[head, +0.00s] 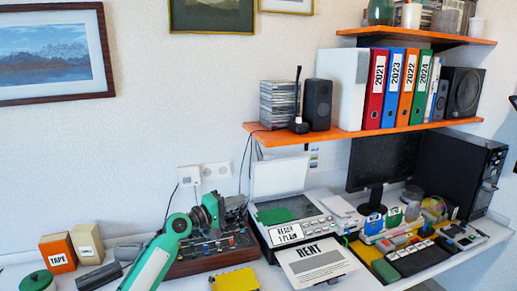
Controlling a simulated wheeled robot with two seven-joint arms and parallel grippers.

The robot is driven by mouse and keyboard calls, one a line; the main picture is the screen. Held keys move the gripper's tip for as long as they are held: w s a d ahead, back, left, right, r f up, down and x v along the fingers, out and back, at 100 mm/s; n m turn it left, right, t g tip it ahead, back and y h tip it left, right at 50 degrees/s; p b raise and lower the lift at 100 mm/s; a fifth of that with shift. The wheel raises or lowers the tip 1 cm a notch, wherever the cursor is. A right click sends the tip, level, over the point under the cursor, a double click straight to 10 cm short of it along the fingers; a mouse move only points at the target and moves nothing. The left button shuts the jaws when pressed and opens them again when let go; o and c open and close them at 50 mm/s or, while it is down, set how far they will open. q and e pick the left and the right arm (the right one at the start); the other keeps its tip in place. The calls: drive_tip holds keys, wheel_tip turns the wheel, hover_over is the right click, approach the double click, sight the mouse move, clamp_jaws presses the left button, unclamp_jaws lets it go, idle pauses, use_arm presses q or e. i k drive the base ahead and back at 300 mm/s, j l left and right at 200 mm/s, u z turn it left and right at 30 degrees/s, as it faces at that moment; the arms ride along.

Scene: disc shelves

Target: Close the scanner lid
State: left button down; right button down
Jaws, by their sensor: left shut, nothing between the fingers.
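The scanner (325,228) sits on the desk in the middle of the head view. Its white lid (279,174) stands open, nearly upright, at the back. A green item (275,216) lies on the scanner's bed, and a label on its front reads "READY 1 PLAN". My left gripper (236,204) is shut and empty, just left of the scanner and low beside the raised lid. A gap or contact with the lid cannot be told. My right gripper is not in view.
A paper marked "RENT" (312,262) is in front of the scanner. A brown device with knobs (212,252) lies under my left arm. An orange shelf (345,134) with a headset and speaker hangs above the lid. A monitor (383,165) and cluttered tray stand to the right.

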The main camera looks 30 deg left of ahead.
sight(270, 177)
drive_tip(key=i+j, duration=0.95)
drive_tip(key=i, duration=0.1)
